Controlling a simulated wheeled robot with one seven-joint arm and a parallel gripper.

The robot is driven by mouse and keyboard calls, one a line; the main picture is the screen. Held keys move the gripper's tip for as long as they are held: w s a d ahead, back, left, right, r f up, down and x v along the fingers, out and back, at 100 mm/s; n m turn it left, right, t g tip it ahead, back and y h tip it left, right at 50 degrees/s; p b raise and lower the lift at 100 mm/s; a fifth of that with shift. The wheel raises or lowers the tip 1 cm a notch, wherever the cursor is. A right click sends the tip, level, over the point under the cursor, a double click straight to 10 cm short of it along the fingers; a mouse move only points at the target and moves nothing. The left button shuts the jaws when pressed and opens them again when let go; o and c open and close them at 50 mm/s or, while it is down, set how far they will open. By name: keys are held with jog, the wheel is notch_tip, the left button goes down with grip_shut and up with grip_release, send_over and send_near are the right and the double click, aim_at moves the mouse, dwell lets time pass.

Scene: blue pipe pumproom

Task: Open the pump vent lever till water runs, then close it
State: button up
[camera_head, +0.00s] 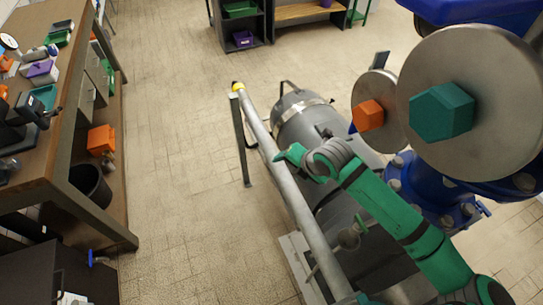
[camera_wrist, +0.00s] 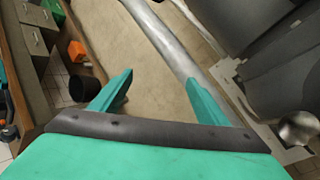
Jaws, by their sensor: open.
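The grey pump (camera_head: 300,118) lies on the floor behind a slanted grey pipe rail (camera_head: 285,185). A small rounded metal fitting with a green tip (camera_head: 350,238) sits beside the pump body; it may be the vent lever, but I cannot tell its position. A round metal knob (camera_wrist: 299,129) shows at the right edge of the wrist view. My gripper (camera_head: 286,154) is above the rail, near the pump. In the wrist view its two teal fingers (camera_wrist: 158,95) are apart with nothing between them; the rail passes beyond the right finger. No running water shows.
Large blue pipework with round metal flanges (camera_head: 478,150) stands at the right. A cluttered workbench (camera_head: 60,120) with a black bin (camera_head: 91,184) beneath is at the left. Shelves (camera_head: 240,25) stand at the back. The tiled floor between bench and rail is clear.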

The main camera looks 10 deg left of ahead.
jog(key=w+a+r+n+y, duration=0.1)
jog(key=a+r, duration=0.2)
jog(key=a, duration=0.3)
jog(key=shift+a+r+y, duration=0.15)
jog(key=shift+a+y, duration=0.2)
jog(key=shift+y, duration=0.05)
jog(key=shift+t, duration=0.3)
